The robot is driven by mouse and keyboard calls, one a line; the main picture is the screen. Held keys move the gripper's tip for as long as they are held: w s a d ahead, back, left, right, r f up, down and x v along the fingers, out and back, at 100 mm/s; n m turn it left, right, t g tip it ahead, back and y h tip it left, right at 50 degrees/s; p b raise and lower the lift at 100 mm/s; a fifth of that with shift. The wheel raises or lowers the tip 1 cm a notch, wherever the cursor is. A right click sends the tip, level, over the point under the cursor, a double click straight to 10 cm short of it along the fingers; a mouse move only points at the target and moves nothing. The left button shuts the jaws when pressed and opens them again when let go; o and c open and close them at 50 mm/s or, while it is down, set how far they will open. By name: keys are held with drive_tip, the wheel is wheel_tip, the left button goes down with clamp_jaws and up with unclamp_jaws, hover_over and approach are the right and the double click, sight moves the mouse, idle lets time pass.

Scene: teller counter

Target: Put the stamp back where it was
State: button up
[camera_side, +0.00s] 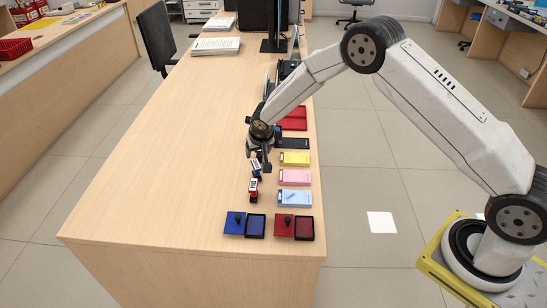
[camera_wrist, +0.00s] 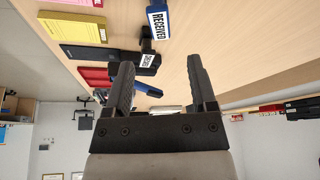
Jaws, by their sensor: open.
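A black stamp (camera_wrist: 148,62) with a white label stands near a blue stamp (camera_wrist: 158,20) labelled RECEIVED in the wrist view. In the side view the black stamp (camera_side: 266,162), the blue stamp (camera_side: 256,170) and a red stamp (camera_side: 253,188) stand close together on the counter, left of the note pads. My gripper (camera_side: 260,147) is low over the counter, just behind these stamps. Its two fingers (camera_wrist: 161,72) are apart in the wrist view, and no stamp is clearly held between them. The frames do not show which stamp the task means.
Yellow (camera_side: 295,158), pink (camera_side: 294,177) and light-blue (camera_side: 294,199) pads line the counter's right edge, with a black item (camera_side: 294,143) and red tray (camera_side: 294,122) behind. Blue (camera_side: 255,227) and red (camera_side: 304,229) ink pads lie in front. The counter's left side is clear.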

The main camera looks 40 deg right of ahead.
drive_tip(key=shift+v, duration=0.75)
drive_tip(key=shift+s, duration=0.1)
drive_tip(key=s+r+n, duration=0.1)
drive_tip(key=s+r, duration=0.3)
drive_tip(key=s, duration=0.6)
drive_tip(key=s+d+r+n+g+y, duration=0.1)
drive_tip(key=s+r, duration=0.3)
drive_tip(key=s, duration=0.6)
drive_tip(key=s+r+n, duration=0.2)
drive_tip(key=s+r, duration=0.2)
drive_tip(key=s, duration=0.6)
drive_tip(key=shift+d+r+g+y, duration=0.2)
drive_tip(key=shift+g+y, duration=0.1)
drive_tip(key=shift+y, duration=0.1)
